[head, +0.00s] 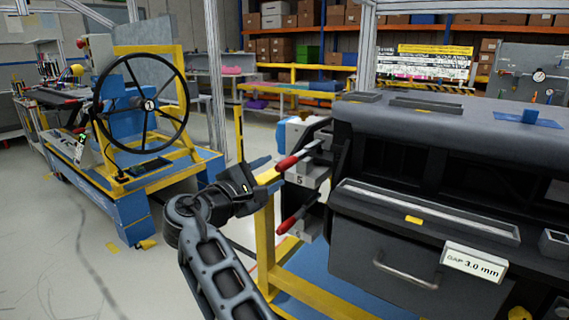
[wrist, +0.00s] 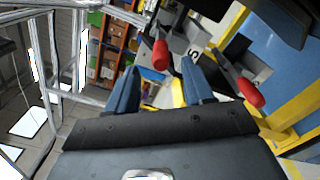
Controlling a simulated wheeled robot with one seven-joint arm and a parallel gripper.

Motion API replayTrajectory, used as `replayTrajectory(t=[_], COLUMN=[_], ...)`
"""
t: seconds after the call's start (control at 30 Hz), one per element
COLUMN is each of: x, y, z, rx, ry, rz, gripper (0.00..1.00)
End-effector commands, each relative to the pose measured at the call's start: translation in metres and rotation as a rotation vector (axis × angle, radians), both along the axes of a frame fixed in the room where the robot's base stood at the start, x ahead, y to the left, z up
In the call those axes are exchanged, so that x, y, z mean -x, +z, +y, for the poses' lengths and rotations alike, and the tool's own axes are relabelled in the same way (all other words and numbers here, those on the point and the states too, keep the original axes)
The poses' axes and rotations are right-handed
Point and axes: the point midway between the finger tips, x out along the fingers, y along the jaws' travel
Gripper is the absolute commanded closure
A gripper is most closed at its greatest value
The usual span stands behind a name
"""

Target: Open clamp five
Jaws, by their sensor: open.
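Clamp five has a red-tipped handle (head: 290,162) and a grey block marked "5" (head: 299,181) on the left end of the dashboard module. Its handle slants down and left. My gripper (head: 267,173) is open and empty, just left of this handle. In the wrist view, the red handle (wrist: 160,55) appears between the tips of the two blue fingers; I cannot tell how deep it sits between them, and no contact shows. The "5" mark (wrist: 194,56) lies just right of it. A second, lower red handle (head: 286,225) is below clamp five.
The grey dashboard module (head: 440,130) fills the right side, with a drawer handle (head: 405,275) and a "GAP 3.0 mm" sign (head: 474,263). A yellow frame (head: 265,240) stands below my gripper. A steering wheel stand (head: 150,105) is at left. Open floor lies between.

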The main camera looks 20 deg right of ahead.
Motion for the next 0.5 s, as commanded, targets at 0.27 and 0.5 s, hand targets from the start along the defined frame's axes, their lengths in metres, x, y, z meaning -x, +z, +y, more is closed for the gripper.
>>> replayTrajectory(t=[0.27, 0.5], x=[-0.023, -0.04], y=[0.0, -0.001], z=[-0.034, -0.056], rx=[0.0, -0.002], ry=[-0.002, 0.0], rz=[0.001, 0.0], gripper=[0.48, 0.48])
